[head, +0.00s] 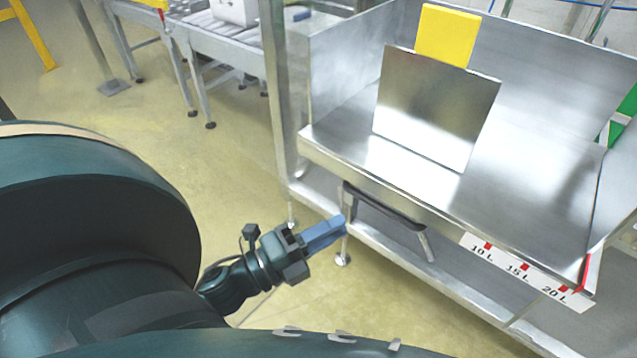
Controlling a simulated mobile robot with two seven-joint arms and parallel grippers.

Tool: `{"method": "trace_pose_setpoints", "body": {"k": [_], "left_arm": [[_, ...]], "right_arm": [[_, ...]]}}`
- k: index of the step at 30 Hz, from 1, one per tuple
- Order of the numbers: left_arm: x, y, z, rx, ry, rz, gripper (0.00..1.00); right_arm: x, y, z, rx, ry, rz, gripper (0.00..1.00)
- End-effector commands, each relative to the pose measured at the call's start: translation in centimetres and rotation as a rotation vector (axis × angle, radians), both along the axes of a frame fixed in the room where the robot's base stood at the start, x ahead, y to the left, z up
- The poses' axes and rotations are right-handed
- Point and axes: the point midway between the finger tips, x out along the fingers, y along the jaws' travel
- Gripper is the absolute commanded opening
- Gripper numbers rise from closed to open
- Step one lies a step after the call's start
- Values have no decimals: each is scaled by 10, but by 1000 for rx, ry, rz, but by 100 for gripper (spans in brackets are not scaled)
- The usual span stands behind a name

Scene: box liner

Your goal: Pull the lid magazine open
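The lid magazine (540,150) is a stainless steel tray on a metal frame at the right of the head view. A dark bar handle (385,207) runs under its front edge. An upright steel plate (435,108) stands in the tray, with a yellow block (447,36) behind its top. My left gripper (325,234) has blue fingers and points right, its tips just left of and below the handle's left end. I see nothing held in it. The fingers overlap in this view, so their opening is unclear. My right gripper is not in view.
A strip marked 10 L, 15 L and 20 L (525,271) hangs at the tray's front right. A lower frame rail (420,262) runs beneath the tray. A roller conveyor (215,40) stands at the back left. The yellow floor (235,170) between is clear.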

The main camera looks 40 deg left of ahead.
Motion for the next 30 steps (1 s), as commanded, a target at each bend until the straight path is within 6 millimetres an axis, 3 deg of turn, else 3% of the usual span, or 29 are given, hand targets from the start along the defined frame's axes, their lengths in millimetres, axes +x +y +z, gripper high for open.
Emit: {"method": "trace_pose_setpoints", "body": {"k": [7,24,27,30], "left_arm": [[-20,9,-4,-1,0,0,22],[-20,10,-4,-7,2,1,22],[-17,10,-1,-97,37,21,22],[-11,9,2,-345,146,69,22]], "right_arm": [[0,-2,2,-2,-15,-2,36],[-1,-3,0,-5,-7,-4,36],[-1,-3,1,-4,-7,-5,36],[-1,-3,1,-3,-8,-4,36]]}}
